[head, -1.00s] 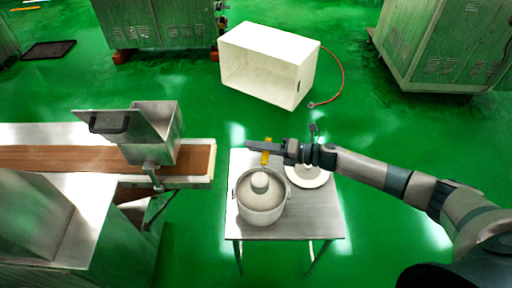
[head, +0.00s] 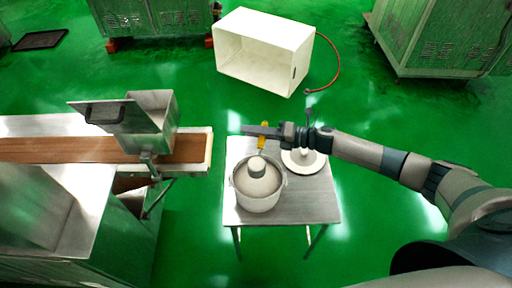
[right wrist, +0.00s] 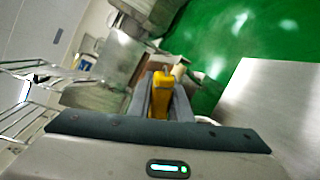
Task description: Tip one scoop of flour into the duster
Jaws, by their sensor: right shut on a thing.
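My right gripper (head: 264,132) is shut on the yellow handle (head: 263,141) of the scoop (head: 257,166). The handle also shows between the fingers in the right wrist view (right wrist: 161,96). The pale, rounded scoop head shows over the mouth of the pot (head: 258,200), which holds pale flour (head: 268,185). I cannot tell how much flour the scoop holds, or whether it still touches the flour. The metal hopper that seems to be the duster (head: 153,127) stands left of the pot over a brown belt, its handled lid tilted open. My left gripper is not in view.
The pot stands on a small metal table (head: 300,205). A round white lid-like disc (head: 305,163) lies behind it, partly under my right arm. The conveyor (head: 60,150) ends left of the table, with a narrow gap between. An open white box (head: 265,50) lies on the floor beyond.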

